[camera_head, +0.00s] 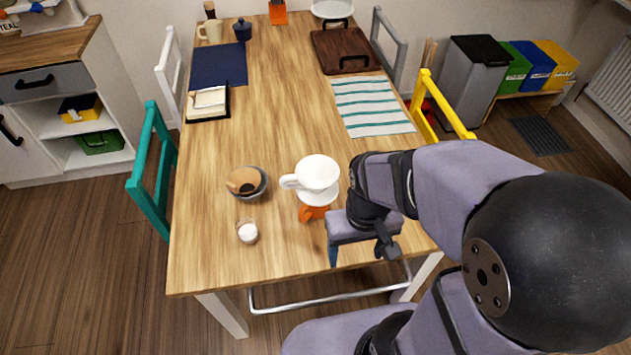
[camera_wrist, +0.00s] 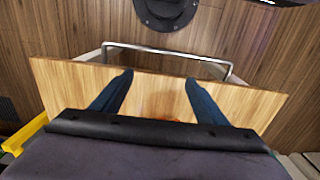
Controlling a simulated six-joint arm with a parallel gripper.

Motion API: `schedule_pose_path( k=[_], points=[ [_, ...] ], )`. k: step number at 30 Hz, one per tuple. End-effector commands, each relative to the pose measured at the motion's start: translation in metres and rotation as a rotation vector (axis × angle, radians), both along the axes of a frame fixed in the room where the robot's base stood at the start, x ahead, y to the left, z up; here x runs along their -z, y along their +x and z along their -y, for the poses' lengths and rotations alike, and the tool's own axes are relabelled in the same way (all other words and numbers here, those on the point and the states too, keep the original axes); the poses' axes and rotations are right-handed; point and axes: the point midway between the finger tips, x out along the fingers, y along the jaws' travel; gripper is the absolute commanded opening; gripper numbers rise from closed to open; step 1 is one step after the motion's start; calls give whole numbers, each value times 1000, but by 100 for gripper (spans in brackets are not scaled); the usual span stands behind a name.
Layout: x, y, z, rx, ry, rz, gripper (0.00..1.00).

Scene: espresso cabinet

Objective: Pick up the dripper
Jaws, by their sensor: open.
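The dripper (camera_head: 316,174) is a white cone with a handle on its left and a flange below, upright near the table's front. It appears to rest above an orange item (camera_head: 310,213), but its support is partly hidden. My gripper (camera_head: 334,254) is in front of and slightly right of the dripper, apart from it and low over the front of the table. In the wrist view its two blue fingers (camera_wrist: 157,80) are spread with nothing between them. The dripper does not show there; only a sliver of orange shows at the palm edge.
A dark bowl (camera_head: 259,189) with a brown item and a small glass with white contents (camera_head: 247,232) stand left of the dripper. A striped cloth (camera_head: 372,106) lies behind. The wooden table (camera_head: 270,120) is clear in its middle. A teal chair (camera_head: 150,170) stands left.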

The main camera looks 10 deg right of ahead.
Motion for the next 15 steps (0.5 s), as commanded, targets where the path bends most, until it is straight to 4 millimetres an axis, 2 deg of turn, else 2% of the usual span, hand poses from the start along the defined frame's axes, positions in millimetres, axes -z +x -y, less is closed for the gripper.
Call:
schedule_pose_path(
  k=[1,3,15],
  points=[
    [0,0,0,0,0,0,80],
    [0,0,0,0,0,0,93],
    [2,6,-2,0,2,15,93]
  ],
)
